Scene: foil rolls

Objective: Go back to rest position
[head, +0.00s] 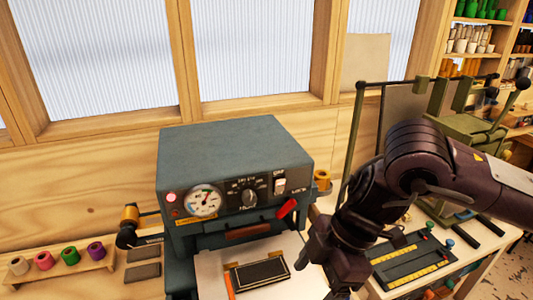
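My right arm comes in from the right, and its dark gripper (335,266) hangs down just right of the front of the grey-green press machine (235,148). Its fingers are dark and partly cut off by the lower edge, so I cannot tell whether they are open or shut. I see nothing clearly held in it. My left gripper and arm are not in view. A dark rectangular piece with a gold border (259,273) lies on the pale plate (212,268) in front of the machine.
Coloured foil rolls stand on a wooden rack (63,268) at the lower left. A gold roll (130,216) sits left of the machine. A dark board with yellow rulers (413,262) and a green machine (470,130) are at the right. Windows and a wooden wall close the back.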

